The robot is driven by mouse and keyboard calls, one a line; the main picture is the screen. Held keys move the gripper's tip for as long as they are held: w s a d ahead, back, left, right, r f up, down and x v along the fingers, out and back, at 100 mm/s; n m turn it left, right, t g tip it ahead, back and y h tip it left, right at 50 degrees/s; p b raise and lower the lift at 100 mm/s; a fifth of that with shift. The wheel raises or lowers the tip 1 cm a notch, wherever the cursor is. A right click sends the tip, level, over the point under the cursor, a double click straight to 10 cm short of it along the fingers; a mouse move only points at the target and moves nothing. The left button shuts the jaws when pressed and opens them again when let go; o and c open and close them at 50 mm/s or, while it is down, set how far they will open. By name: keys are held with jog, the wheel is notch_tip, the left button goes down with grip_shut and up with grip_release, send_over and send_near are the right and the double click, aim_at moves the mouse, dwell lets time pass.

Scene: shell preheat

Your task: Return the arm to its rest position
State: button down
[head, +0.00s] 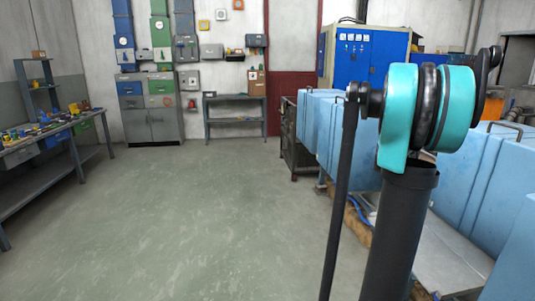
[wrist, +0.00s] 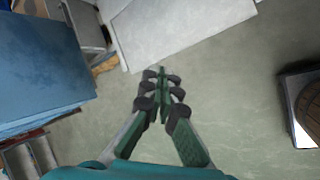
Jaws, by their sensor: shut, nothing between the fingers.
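My gripper (wrist: 161,78) shows in the wrist view, with its green and black fingers brought together and nothing between them. It hangs over bare grey-green floor and touches nothing that I can see. In the head view my own arm, teal and dark grey, rises at the right and hides part of what is behind it. The gripper itself is not in the head view.
Light blue boxes (head: 319,125) stand behind and beside my arm; a blue one (wrist: 40,65) shows in the wrist view. A workbench (head: 40,142) with small items stands at the left. A grey cabinet (head: 150,118) and a small table (head: 235,118) line the back. The middle floor is clear.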

jog(key=s+a+f+m+y, duration=0.2)
jog(key=s+a+f, duration=0.3)
jog(key=s+a, duration=0.3)
jog(key=s+a+f+m+y, duration=0.1)
jog(key=s+a+f+m, duration=0.4)
jog(key=a, duration=1)
jog(key=s+a+f+m+y, duration=0.2)
jog(key=s+a+f, duration=0.3)
jog(key=s+a, duration=0.6)
jog(key=shift+a+m+t+y, duration=0.3)
jog(key=shift+a+m, duration=0.4)
jog(key=shift+m, duration=0.2)
jog(key=shift+f, duration=0.1)
